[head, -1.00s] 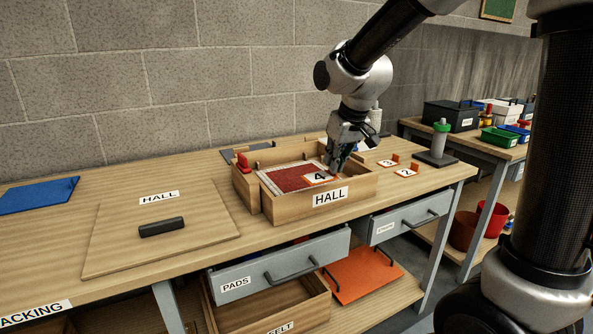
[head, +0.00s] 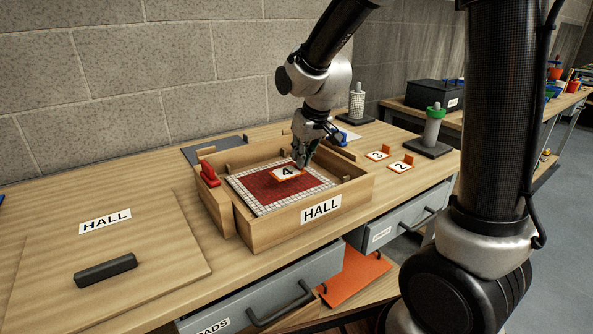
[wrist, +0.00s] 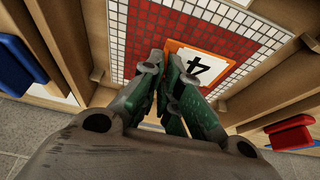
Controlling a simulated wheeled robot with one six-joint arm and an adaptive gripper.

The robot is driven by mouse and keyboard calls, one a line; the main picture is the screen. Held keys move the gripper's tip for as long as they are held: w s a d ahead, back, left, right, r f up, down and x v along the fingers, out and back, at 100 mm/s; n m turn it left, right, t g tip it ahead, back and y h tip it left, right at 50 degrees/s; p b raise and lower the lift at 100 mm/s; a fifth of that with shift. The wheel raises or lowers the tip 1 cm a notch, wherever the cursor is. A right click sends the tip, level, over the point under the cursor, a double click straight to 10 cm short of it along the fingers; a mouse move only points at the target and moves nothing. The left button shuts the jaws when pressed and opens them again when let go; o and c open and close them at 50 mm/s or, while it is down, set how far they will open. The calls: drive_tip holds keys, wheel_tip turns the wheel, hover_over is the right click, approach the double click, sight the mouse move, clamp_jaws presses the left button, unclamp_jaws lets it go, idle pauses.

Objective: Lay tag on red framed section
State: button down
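The white tag marked 4 (head: 285,173), with an orange border, is over the red field of the mosaic panel (head: 262,193). The panel has a white tiled border and sits inside the wooden HALL box (head: 283,225). My gripper (head: 301,163) reaches down from behind the tag and is closed at its edge. In the wrist view my fingertips (wrist: 167,62) are close together at the tag's (wrist: 197,66) near edge; the part between them is mostly hidden. The tag looks level and at or just above the red tiles; I cannot tell if it touches.
Orange tags 3 (head: 377,155) and 2 (head: 401,166) lie right of the box. A red clip (head: 209,174) stands on its left wall. A post with a green ring (head: 434,125) stands at the right. A HALL lid (head: 100,250) lies at the left.

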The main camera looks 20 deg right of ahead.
sight(301, 170)
drive_tip(key=shift+f, duration=2.15)
drive_tip(key=shift+f, duration=0.1)
drive_tip(key=shift+f, duration=0.15)
drive_tip(key=c, duration=1.6)
unclamp_jaws()
drive_tip(key=shift+c, duration=0.2)
drive_tip(key=v, duration=1.1)
drive_tip(key=s+d+r+m, duration=0.1)
drive_tip(key=s+d, duration=0.3)
drive_tip(key=s, duration=0.3)
drive_tip(key=s+d+r+m+h, duration=0.1)
drive_tip(key=s+d+r, duration=0.1)
drive_tip(key=s+d, duration=0.3)
drive_tip(key=s+d+r+m, duration=0.1)
drive_tip(key=s+d, duration=0.3)
drive_tip(key=s, duration=0.6)
drive_tip(key=shift+s+d+r+m, duration=0.3)
drive_tip(key=shift+s+r, duration=0.05)
drive_tip(key=shift+r, duration=0.05)
